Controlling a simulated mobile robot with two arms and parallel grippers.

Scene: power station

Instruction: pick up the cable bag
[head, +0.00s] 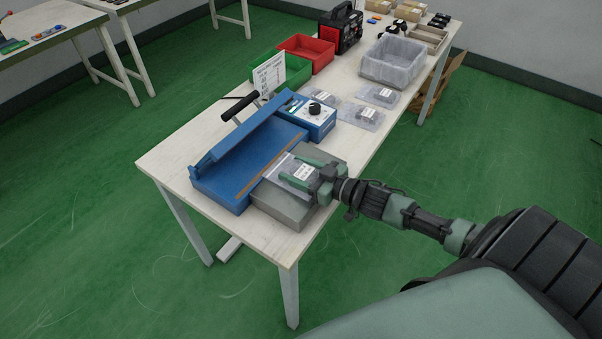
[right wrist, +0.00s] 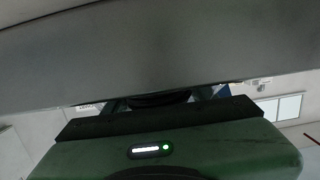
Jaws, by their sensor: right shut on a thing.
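The cable bag (head: 287,167) is a clear bag with a white label, on or just above the grey plate (head: 283,209) in front of the blue bag sealer (head: 238,168). My right gripper (head: 304,172) is shut on this bag, with its green fingers on either side of the label. I cannot tell whether the bag still touches the plate. In the right wrist view a grey surface and my own green housing fill most of the picture, and the bag cannot be made out. My left gripper is not in view.
Several other labelled bags (head: 380,96) lie behind the sealer on the white table (head: 165,157). A grey bin (head: 392,72), a red bin (head: 318,50), a green bin (head: 262,78) and a black-and-red device (head: 341,29) stand farther back. The table's front left corner is clear.

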